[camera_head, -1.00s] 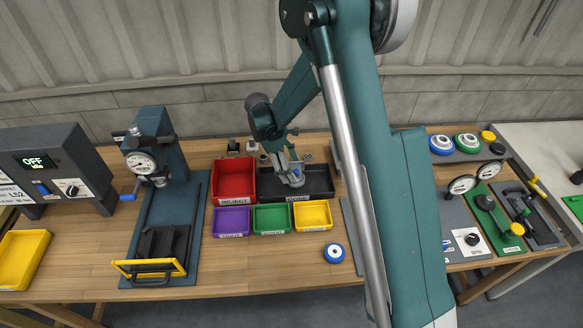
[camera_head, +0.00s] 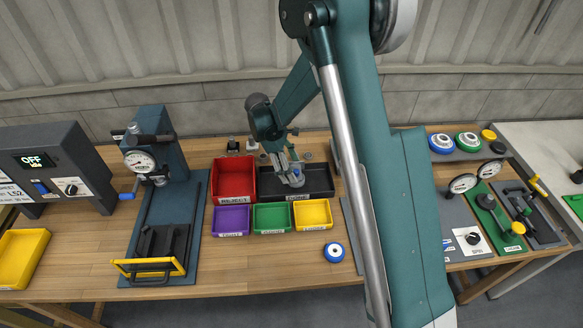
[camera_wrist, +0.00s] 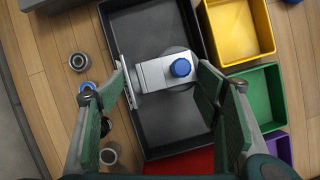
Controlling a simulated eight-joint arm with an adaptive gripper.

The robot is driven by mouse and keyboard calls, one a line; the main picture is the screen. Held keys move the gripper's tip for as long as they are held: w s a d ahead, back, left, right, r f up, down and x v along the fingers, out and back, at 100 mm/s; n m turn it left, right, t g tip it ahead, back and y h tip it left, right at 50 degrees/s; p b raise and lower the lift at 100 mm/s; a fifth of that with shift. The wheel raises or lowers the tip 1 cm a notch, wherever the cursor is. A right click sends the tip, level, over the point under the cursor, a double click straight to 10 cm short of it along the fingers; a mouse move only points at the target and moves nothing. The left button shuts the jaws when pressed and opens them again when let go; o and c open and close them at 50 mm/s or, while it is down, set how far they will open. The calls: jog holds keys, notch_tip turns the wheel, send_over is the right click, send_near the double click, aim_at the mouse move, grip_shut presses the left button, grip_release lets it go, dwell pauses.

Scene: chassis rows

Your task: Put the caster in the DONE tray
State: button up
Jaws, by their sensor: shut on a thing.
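The caster (camera_wrist: 153,74) is a pale grey metal piece with a flat plate at one end and a round blue part on top. In the wrist view it lies between the two fingers of my gripper (camera_wrist: 166,78), which is shut on it. The black DONE tray (camera_wrist: 165,138) is directly below the caster. In the head view my gripper (camera_head: 292,172) points down over the DONE tray (camera_head: 322,182) with the caster low inside its outline. I cannot tell whether the caster touches the tray floor.
A red reject bin (camera_head: 235,178) stands left of the tray. Purple (camera_head: 231,220), green (camera_head: 272,217) and yellow (camera_head: 312,214) bins sit in front. A blue wheel (camera_head: 334,252) lies on the bench. Small fittings (camera_wrist: 78,62) lie beside the tray. A press (camera_head: 152,150) stands further left.

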jog(key=shift+f+b, duration=1.15)
jog(key=shift+f, duration=0.4)
jog(key=shift+c, duration=0.2)
jog(key=o, duration=1.4)
jog(key=shift+o, duration=0.2)
jog(key=v, duration=1.2)
jog(key=shift+r, duration=0.1)
